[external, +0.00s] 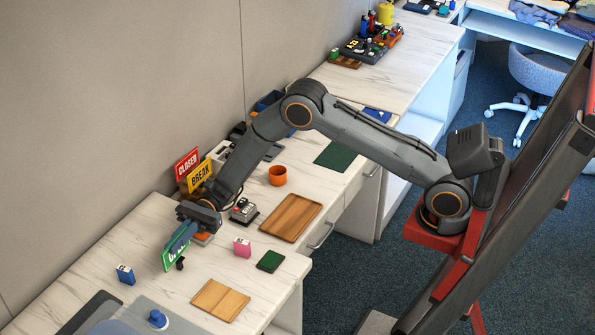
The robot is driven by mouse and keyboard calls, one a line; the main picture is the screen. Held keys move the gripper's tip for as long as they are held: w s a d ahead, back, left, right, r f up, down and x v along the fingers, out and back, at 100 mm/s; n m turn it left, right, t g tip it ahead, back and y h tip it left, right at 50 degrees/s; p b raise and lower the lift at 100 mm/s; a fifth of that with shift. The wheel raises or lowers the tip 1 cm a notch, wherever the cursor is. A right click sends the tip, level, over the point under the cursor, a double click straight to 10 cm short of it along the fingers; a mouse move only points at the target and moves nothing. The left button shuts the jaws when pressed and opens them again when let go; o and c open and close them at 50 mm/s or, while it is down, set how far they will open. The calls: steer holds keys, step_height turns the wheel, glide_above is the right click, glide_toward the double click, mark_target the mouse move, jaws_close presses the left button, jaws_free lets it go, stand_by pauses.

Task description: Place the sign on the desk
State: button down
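My gripper (181,240) is at the left end of my arm, low over the marble-topped desk (130,240). A green sign with white markings (169,259) is at its fingertips, tilted; the gripper looks shut on its upper edge. Its lettering is too small to read, and I cannot tell whether its lower edge touches the desk. A red CLOSED sign (187,163) and a yellow BREAK sign (200,175) stand together against the wall, behind my forearm.
Bare desk shows left of the sign.

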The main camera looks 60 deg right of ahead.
steer(key=shift+f, duration=0.1)
steer(key=shift+f, duration=0.15)
steer(key=c, duration=2)
jaws_free()
steer(key=d+b, duration=0.1)
steer(key=d, duration=0.1)
steer(key=d+b, duration=0.1)
steer(key=d, duration=0.3)
steer(key=shift+w+d+f+b, duration=0.15)
steer(key=shift+w+d+b, duration=0.2)
steer(key=shift+d+b, duration=0.05)
steer(key=shift+o, duration=0.7)
steer(key=shift+d, duration=0.45)
